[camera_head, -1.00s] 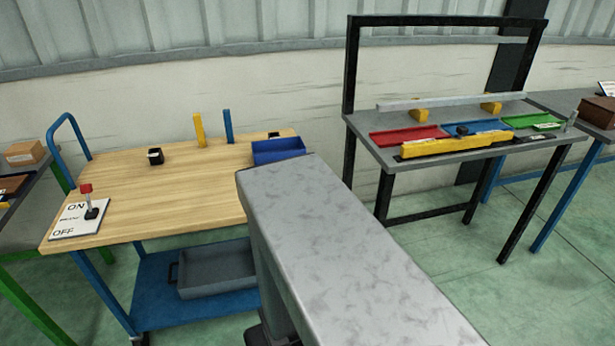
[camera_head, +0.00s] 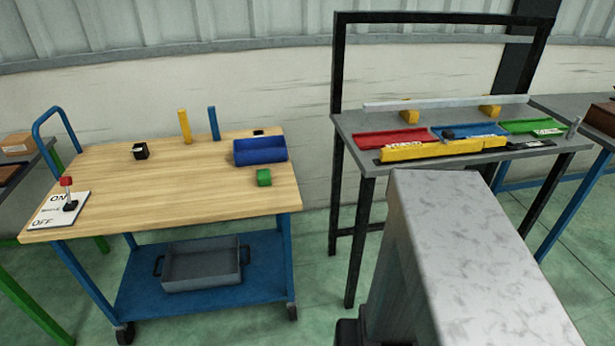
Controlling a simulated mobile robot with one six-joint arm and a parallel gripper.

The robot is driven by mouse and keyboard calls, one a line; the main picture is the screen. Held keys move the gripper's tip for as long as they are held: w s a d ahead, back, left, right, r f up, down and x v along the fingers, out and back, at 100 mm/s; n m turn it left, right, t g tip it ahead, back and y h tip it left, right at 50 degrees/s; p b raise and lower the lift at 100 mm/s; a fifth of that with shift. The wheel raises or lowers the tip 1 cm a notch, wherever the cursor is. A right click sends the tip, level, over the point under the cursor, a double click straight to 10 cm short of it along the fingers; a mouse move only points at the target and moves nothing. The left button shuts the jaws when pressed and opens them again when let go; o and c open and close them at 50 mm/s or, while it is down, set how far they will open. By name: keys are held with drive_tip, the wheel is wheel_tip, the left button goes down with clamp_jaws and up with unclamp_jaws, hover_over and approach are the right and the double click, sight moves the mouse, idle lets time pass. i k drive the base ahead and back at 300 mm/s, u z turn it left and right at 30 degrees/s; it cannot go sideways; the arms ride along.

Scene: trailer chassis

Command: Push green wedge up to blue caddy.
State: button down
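A small green block (camera_head: 264,177), taken as the green wedge, sits on the wooden-topped cart (camera_head: 170,205) near its right edge. The blue caddy (camera_head: 260,157) stands just behind it, near the same edge. A narrow strip of bare wood shows between them, so they look apart. The wedge's exact slope is too small to make out. A large grey part of my own arm fills the lower right of the view. My gripper is not in view.
A yellow post (camera_head: 185,126), a blue post (camera_head: 214,123) and a black box (camera_head: 140,151) stand toward the cart's back. An ON/OFF switch panel (camera_head: 60,210) is at its left. A grey bin (camera_head: 201,267) sits on the lower shelf. The wood's middle is clear.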

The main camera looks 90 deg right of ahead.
sight(264, 178)
drive_tip(key=z, duration=0.2)
drive_tip(key=k, duration=0.6)
drive_tip(key=z, duration=0.6)
drive_tip(key=k, duration=0.95)
drive_tip(key=u, duration=0.15)
drive_tip(key=i, duration=0.9)
drive_tip(key=z, duration=0.05)
